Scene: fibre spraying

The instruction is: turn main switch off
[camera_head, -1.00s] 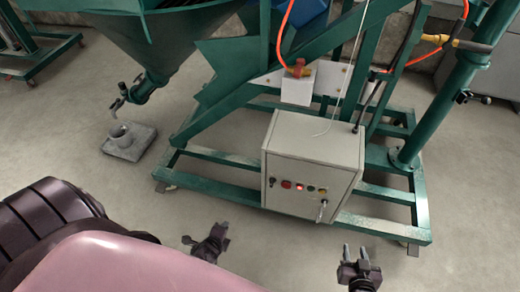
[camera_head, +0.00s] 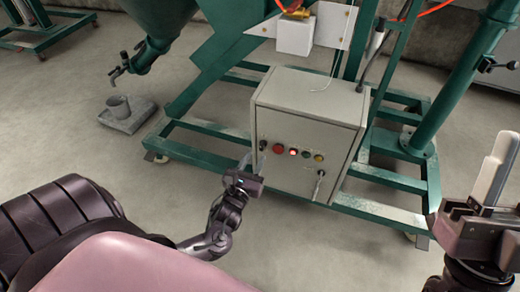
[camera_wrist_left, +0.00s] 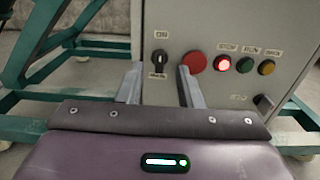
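The main switch is a black knob on the left of the grey control box's front; in the left wrist view it (camera_wrist_left: 159,65) has an "ON" label above it and its pointer looks roughly upright. It also shows small in the head view (camera_head: 262,145). My left gripper (camera_head: 246,164) is just in front of the box's lower left. In the left wrist view its two fingers (camera_wrist_left: 160,84) are apart, with the knob between them in the picture; contact cannot be told. My right gripper (camera_head: 490,175) is at the right edge, away from the box; its finger gap is unclear.
The control box (camera_head: 300,110) also carries a red button (camera_wrist_left: 195,62), a glowing red lamp (camera_wrist_left: 222,63), green and yellow buttons, and a key switch (camera_head: 320,176). A green steel frame (camera_head: 205,130) surrounds it. A grey block with a cup (camera_head: 130,118) sits on the floor at left.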

